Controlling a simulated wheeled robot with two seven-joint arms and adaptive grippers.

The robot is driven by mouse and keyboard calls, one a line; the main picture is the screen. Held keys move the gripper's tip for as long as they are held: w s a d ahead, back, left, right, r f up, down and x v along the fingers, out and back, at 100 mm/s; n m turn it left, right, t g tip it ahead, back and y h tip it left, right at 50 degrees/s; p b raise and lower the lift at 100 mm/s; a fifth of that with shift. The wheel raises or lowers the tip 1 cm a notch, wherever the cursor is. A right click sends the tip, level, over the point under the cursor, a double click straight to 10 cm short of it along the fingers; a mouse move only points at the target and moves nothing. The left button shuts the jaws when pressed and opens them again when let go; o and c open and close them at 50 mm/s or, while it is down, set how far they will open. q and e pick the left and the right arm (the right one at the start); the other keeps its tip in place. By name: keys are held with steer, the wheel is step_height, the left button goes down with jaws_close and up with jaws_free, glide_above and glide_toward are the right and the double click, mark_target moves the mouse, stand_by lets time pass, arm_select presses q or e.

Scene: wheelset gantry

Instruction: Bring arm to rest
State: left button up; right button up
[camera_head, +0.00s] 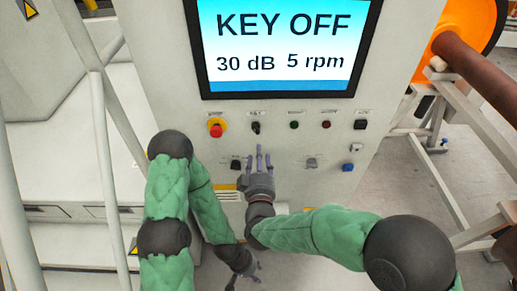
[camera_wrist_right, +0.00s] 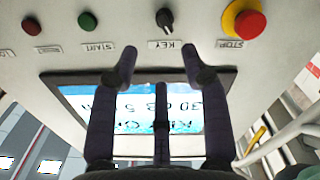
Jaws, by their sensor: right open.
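My right gripper (camera_head: 257,160) is open and empty in front of the upper control panel, just below the key switch (camera_head: 256,128) in the head view. In the right wrist view its fingers (camera_wrist_right: 162,62) are spread, with the key switch (camera_wrist_right: 165,18) beyond them. I see a gap, and no contact shows. My left gripper (camera_head: 246,278) hangs lower, near the picture's bottom edge, with its fingers spread and nothing visible between them. The screen (camera_head: 280,45) reads KEY OFF, 30 dB and 5 rpm.
A red stop button (camera_head: 216,128), a green button (camera_head: 294,125) and a red button (camera_head: 326,125) sit on the panel. White rails (camera_head: 101,130) stand at the left. An orange wheel (camera_head: 470,25) and a brown shaft (camera_head: 475,68) on a stand are at the right.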

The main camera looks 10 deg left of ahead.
steer(key=shift+s+d, duration=0.1)
steer(key=shift+s, duration=0.2)
steer(key=d+f+m+g+h, duration=0.1)
steer(key=d+f+m+g, duration=0.2)
steer(key=f, duration=0.5)
steer(key=d+f+g, duration=0.2)
steer(key=d+f, duration=0.3)
steer(key=f, duration=0.3)
steer(key=d+f+m+g+h, duration=0.1)
steer(key=d+f+m+g, duration=0.15)
steer(key=d+f, duration=0.4)
steer(key=s+d+f+m+g+b, duration=0.1)
steer(key=s+d+f+m+g, duration=0.2)
steer(key=s+f, duration=0.6)
steer(key=s+d+f+m+g+y, duration=0.1)
steer(key=s+d+f+m+g, duration=0.2)
steer(key=s+d+f+g, duration=0.2)
steer(key=s+f+g, duration=0.1)
steer(key=s+f, duration=0.2)
steer(key=s, duration=0.3)
steer(key=shift+s+d+f+b, duration=0.25)
steer(key=shift+f+b, duration=0.1)
steer(key=shift+f, duration=0.05)
steer(key=shift+o, duration=0.5)
steer(key=shift+g, duration=0.25)
